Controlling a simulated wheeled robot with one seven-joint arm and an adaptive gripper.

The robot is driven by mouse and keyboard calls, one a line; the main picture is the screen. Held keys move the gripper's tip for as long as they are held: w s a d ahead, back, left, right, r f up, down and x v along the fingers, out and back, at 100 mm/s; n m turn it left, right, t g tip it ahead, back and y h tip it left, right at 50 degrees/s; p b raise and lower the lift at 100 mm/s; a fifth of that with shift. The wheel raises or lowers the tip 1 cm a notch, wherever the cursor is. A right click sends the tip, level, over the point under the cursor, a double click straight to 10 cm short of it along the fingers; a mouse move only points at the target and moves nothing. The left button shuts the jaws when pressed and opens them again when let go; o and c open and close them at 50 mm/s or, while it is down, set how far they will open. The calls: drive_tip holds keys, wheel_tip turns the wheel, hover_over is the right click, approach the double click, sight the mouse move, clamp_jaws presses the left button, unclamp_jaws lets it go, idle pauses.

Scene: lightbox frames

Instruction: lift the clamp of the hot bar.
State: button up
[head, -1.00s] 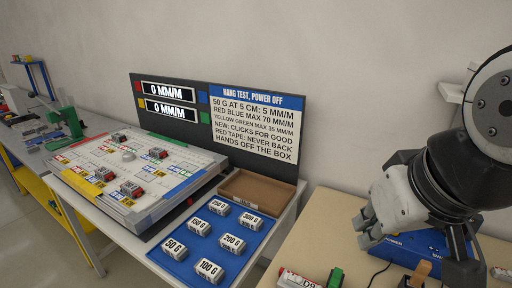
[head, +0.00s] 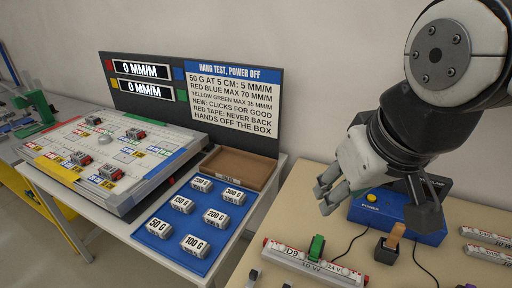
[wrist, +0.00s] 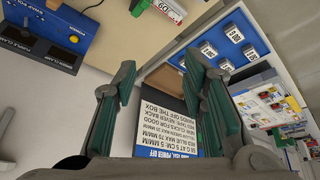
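A white bar marked D9, 24 V, 10 W (head: 290,262) lies on the beige table at the bottom of the head view, with a green clamp (head: 316,248) standing on it. The bar also shows at the top of the wrist view (wrist: 170,10). No sign of which bar is hot can be made out. My gripper (head: 332,196) is above and behind the bar, near the blue box, apart from the clamp. In the wrist view its two fingers (wrist: 160,108) are spread with nothing held between them.
A blue power box (head: 425,237) with a yellow button stands beneath my arm. A brown-handled piece in a dark holder (head: 388,248) and more bars (head: 488,236) are on the table. Left are a blue mat of weights (head: 190,262), an empty brown tray (head: 262,170) and a sign board (head: 233,135).

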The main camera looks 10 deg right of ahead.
drive_tip(key=w+d+f+n+g+h, duration=0.1)
drive_tip(key=w+f+n+g+h, duration=0.3)
drive_tip(key=w+f, duration=0.45)
drive_tip(key=n+g, duration=0.4)
drive_tip(key=n, duration=0.2)
approach(315, 247)
drive_tip(key=shift+y, duration=0.4)
drive_tip(key=x, duration=0.9)
drive_tip(key=shift+d+f+p, duration=0.1)
drive_tip(key=shift+d+p, duration=0.25)
drive_tip(key=shift+d, duration=0.05)
clamp_jaws()
